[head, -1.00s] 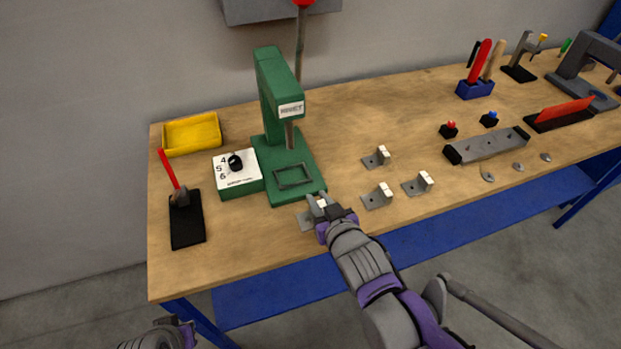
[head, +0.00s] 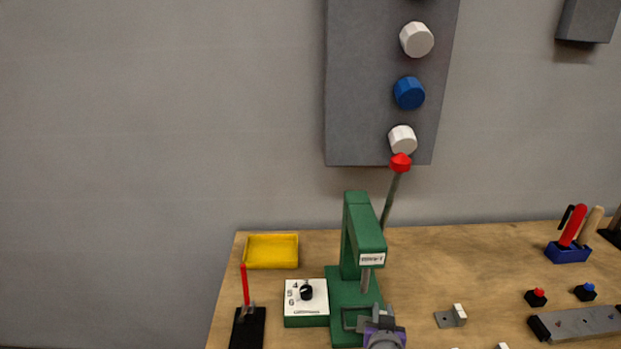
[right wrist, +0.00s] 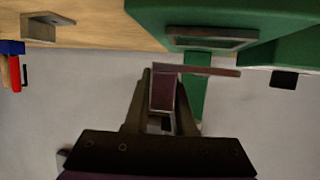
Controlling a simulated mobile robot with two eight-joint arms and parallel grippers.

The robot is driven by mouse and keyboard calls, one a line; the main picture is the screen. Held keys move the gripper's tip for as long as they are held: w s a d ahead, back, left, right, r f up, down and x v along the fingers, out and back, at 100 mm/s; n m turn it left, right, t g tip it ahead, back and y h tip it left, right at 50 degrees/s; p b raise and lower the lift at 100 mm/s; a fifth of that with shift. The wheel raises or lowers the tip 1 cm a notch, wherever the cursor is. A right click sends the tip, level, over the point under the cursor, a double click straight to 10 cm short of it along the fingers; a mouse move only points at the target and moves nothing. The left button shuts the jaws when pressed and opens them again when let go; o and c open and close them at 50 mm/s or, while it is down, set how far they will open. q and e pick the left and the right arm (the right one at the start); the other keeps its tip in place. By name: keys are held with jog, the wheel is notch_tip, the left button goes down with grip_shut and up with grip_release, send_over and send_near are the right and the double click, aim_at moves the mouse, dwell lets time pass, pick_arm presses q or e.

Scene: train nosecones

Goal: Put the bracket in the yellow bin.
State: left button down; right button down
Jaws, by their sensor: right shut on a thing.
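The yellow bin (head: 271,252) sits at the back left of the workbench in the head view and looks empty. My right gripper (head: 380,318) is at the lower middle of the head view, in front of the green press. In the right wrist view the right gripper (right wrist: 163,88) is shut on a grey bracket (right wrist: 212,70), whose flat plate sticks out to the right past the fingers. The held bracket is hard to make out in the head view. Another bracket (head: 452,318) lies on the bench right of the press. My left gripper is not in view.
The green press (head: 361,240), with its red-tipped lever (head: 400,163), stands between my right gripper and the bin. A white-topped dial box (head: 306,297) and a black stand with a red handle (head: 247,325) are at the left.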

jog(key=w, duration=0.2)
jog(key=w+m+h, duration=0.1)
jog(key=shift+w+d+g+p, duration=0.2)
jog(key=shift+d+g+p, duration=0.05)
jog(key=shift+g+p, duration=0.1)
jog(key=shift+s, duration=0.4)
jog(key=s+n+y+b, duration=0.1)
jog(key=s, duration=0.4)
jog(key=s+a+n+y+b, duration=0.1)
jog(key=s+b, duration=0.1)
jog(key=s, duration=0.3)
jog(key=s+a+n+t+y+b, duration=0.1)
jog(key=s+y, duration=0.1)
jog(key=s, duration=0.3)
jog(key=shift+s+a+f+n+b, duration=0.1)
jog(key=shift+a+f+n+b, duration=0.05)
jog(key=shift+n+b, duration=0.25)
